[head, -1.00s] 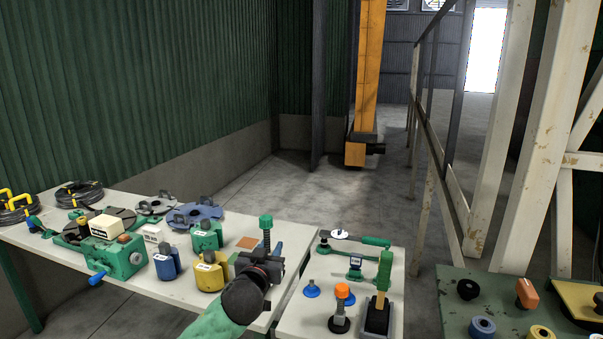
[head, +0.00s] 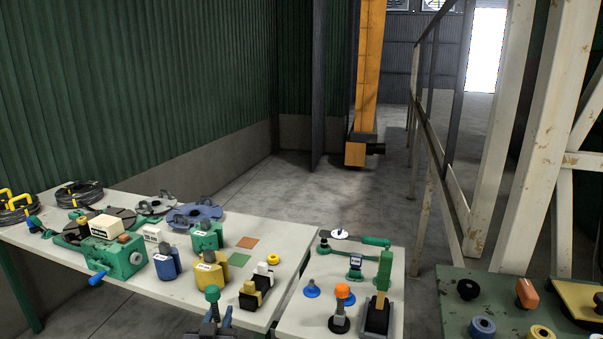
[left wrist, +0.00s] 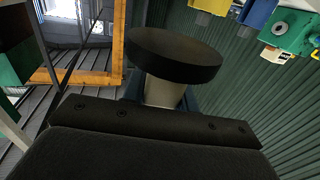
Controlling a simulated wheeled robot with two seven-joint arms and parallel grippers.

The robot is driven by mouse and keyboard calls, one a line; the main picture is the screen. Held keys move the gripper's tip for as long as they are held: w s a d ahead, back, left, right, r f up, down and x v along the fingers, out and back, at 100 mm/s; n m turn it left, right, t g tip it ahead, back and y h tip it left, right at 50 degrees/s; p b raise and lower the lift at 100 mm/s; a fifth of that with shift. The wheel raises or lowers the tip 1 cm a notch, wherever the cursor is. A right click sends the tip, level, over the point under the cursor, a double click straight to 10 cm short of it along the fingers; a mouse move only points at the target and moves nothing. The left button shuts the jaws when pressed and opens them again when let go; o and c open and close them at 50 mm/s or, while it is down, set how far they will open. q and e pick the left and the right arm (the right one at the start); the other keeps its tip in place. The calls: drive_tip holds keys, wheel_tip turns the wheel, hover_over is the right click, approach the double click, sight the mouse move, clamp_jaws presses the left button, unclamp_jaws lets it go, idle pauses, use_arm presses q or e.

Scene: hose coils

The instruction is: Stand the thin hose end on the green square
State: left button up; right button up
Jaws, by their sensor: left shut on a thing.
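My left gripper (head: 211,324) is at the bottom edge in the head view, shut on a green-capped hose end (head: 212,293), which I take for the thin one. Its green cap points up. In the left wrist view its wide black disc (left wrist: 175,58) and pale stem (left wrist: 164,93) show close up; the gripper hides its middle. The green square (head: 238,260) lies bare and flat on the left table, beyond the gripper and a little to its right. The hose end is apart from it. My right gripper is not in view.
A brown square (head: 247,242) lies just behind the green one. A yellow bottle-like block (head: 209,277) stands left of the green square. An orange-capped piece (head: 343,292) stands on the right table (head: 297,317).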

use_arm(q)
drive_tip(key=s+f, duration=0.5)
drive_tip(key=f, duration=0.3)
drive_tip(key=shift+s+a+f, duration=0.25)
drive_tip(key=shift+a+f, duration=0.15)
drive_tip(key=shift+d, duration=0.1)
drive_tip(key=shift+w, duration=0.1)
